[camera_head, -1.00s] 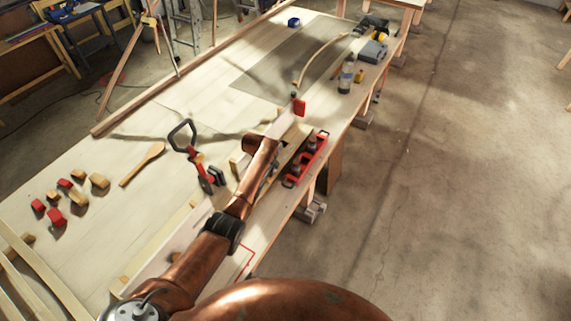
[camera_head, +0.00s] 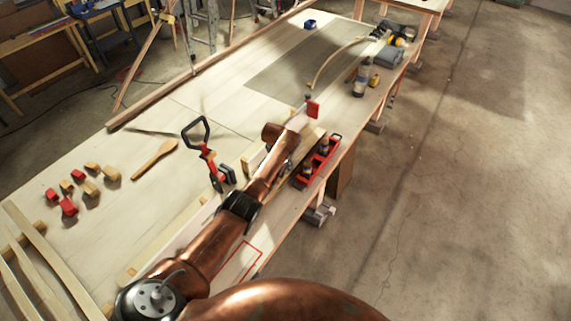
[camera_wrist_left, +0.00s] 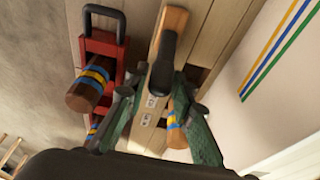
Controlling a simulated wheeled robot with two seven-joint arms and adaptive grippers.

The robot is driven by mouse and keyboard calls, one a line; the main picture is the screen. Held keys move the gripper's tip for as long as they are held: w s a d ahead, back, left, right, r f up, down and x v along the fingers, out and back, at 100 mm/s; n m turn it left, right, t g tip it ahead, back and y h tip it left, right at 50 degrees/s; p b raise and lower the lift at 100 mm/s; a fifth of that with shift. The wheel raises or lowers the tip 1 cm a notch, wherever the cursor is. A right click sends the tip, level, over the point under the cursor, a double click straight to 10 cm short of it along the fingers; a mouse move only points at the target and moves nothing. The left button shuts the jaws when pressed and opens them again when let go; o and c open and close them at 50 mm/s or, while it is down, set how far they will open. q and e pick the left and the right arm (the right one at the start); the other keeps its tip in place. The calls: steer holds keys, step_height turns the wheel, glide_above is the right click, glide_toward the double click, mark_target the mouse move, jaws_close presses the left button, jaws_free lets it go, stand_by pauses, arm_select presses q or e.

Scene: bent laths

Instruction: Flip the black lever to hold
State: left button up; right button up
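A black lever (camera_wrist_left: 163,62) shows in the left wrist view, rounded at its upper end, over a wooden block with small white labels (camera_wrist_left: 150,101). My left gripper (camera_wrist_left: 158,88) is open there; its two green-padded fingers are apart on either side of the lever's lower part. I cannot tell whether either finger touches it. In the head view my copper arm (camera_head: 205,255) reaches over the bench's right side and hides most of the wooden fixture. The lever and fingertips cannot be made out there. My right gripper is not in view.
A red tray (camera_head: 336,149) with brown cylinders stands beside the arm near the bench edge; it is left in the wrist view (camera_wrist_left: 103,45). A red clamp with a black loop handle (camera_head: 197,132) stands left of the arm. A wooden spoon (camera_head: 154,159) and several blocks lie farther left.

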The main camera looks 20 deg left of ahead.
arm_select(q)
steer(key=shift+o, duration=1.4)
steer(key=shift+w, duration=0.1)
steer(key=shift+r, duration=0.15)
steer(key=shift+r, duration=0.1)
steer(key=v, duration=1.1)
steer(key=shift+s+r, duration=0.3)
steer(key=shift+r, duration=0.05)
steer(key=shift+f, duration=0.1)
